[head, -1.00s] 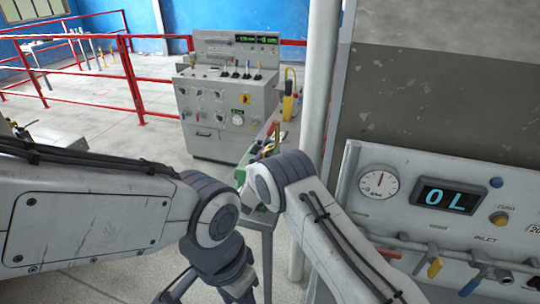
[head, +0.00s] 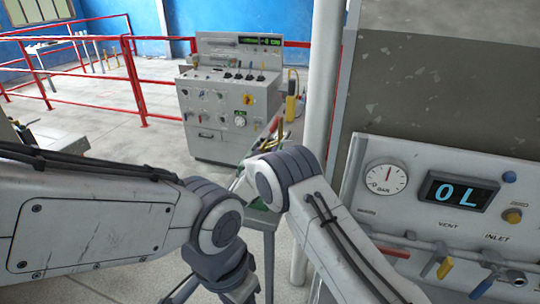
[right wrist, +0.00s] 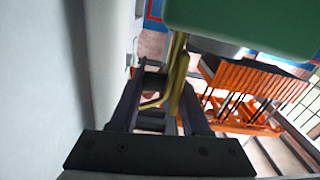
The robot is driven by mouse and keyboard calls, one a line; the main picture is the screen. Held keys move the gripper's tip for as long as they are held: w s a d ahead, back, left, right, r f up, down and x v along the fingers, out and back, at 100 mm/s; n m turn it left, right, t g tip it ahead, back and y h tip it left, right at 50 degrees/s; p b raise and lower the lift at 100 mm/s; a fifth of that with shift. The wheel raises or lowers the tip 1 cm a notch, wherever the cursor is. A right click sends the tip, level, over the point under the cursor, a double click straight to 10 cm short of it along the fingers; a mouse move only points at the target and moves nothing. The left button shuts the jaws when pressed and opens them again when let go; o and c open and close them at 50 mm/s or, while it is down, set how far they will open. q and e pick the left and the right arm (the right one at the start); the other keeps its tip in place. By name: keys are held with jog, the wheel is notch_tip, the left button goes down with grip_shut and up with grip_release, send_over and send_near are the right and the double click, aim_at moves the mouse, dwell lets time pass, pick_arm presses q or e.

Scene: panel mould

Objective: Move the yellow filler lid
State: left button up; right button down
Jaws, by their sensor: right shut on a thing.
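In the right wrist view, a yellow bent part (right wrist: 178,62), which looks like the filler lid or its handle, lies between the dark fingers of my right gripper (right wrist: 163,80). The gripper is shut on it. A green surface (right wrist: 245,25) is close by at the top right and hides what lies behind it. In the head view, my right arm covers most of that spot, and the lid cannot be made out clearly. My left arm comes in from the left; its fingers are not in view.
A grey console (head: 232,110) and red railings (head: 133,75) stand farther back. An orange rack (right wrist: 255,85) shows in the wrist view.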

jog(key=shift+w+a+n+b, duration=0.15)
jog(key=shift+n+b, duration=0.1)
jog(key=shift+n, duration=0.4)
jog(key=shift+a+n+b, duration=0.15)
jog(key=shift+n+b, duration=0.05)
jog(key=shift+n, duration=0.45)
jog(key=c, duration=0.7)
grip_release()
jog(key=shift+o, duration=0.9)
jog(key=shift+a+r, duration=0.1)
jog(key=shift+a, duration=0.05)
jog(key=b+v, duration=0.4)
jog(key=v, duration=0.6)
jog(key=shift+s, duration=0.25)
